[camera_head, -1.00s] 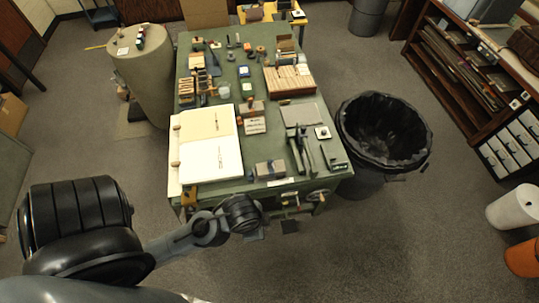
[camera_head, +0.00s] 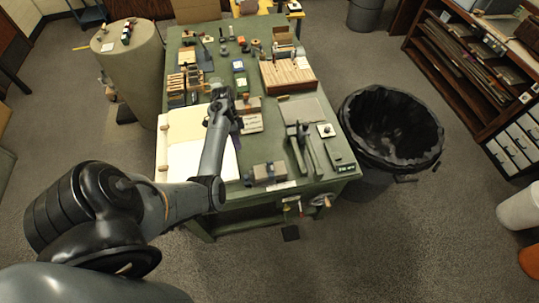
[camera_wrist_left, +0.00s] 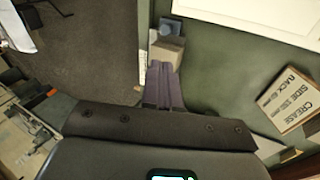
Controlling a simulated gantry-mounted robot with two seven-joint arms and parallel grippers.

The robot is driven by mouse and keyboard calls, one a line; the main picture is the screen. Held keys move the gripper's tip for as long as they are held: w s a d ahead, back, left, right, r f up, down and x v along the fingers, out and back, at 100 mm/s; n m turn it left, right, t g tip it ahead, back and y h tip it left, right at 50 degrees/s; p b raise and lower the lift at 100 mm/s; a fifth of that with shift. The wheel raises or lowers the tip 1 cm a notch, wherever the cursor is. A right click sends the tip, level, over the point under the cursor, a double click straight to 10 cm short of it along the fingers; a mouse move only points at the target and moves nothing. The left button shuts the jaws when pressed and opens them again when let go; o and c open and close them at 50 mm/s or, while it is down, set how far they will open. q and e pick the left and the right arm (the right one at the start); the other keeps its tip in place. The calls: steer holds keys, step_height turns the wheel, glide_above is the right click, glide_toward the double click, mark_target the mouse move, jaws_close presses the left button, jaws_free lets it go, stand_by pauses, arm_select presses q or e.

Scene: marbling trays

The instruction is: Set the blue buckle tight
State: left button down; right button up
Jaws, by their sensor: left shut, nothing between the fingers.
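A grey-brown block (camera_head: 268,171) lies near the front edge of the green table. Small dark blue pieces (camera_head: 249,179) show beside its ends; I take the blue buckle to be one of these, but it is too small to tell its tightness. In the left wrist view, a pale block (camera_wrist_left: 167,50) with a blue-grey piece (camera_wrist_left: 169,27) at its far end shows beyond my fingers, partly hidden. My left gripper (camera_head: 238,122) is over the table behind the block, near a lettered card (camera_head: 252,123). Its fingers (camera_wrist_left: 163,85) are together and empty. My right gripper is out of view.
A white folder (camera_head: 185,158) lies under my left arm. A dark clamp-like tool (camera_head: 302,150) stands right of the block. Wooden blocks (camera_head: 287,73) and several small tools fill the table's back. A black-lined bin (camera_head: 390,128) stands at the right.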

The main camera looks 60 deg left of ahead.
arm_select(q)
steer(key=w+r+t+b, duration=0.1)
steer(key=w+r, duration=0.1)
steer(key=w, duration=0.2)
steer(key=w+a+r+t+b, duration=0.1)
steer(key=w+r+t, duration=0.1)
steer(key=w, duration=0.3)
steer(key=shift+r, duration=0.25)
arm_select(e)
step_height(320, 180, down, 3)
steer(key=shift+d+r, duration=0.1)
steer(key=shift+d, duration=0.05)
arm_select(q)
glide_toward(269, 163)
steer(key=w+a+f, duration=0.2)
steer(key=w+f, duration=0.2)
steer(key=shift+s+d+f+p, duration=0.25)
steer(key=shift+d+f+p, duration=0.3)
steer(key=shift+d, duration=0.25)
steer(key=shift+s+d+f+p, duration=0.3)
steer(key=shift+d+f+p, duration=0.25)
steer(key=shift+d, duration=0.25)
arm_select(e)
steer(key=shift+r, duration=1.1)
arm_select(q)
steer(key=shift+d, duration=0.1)
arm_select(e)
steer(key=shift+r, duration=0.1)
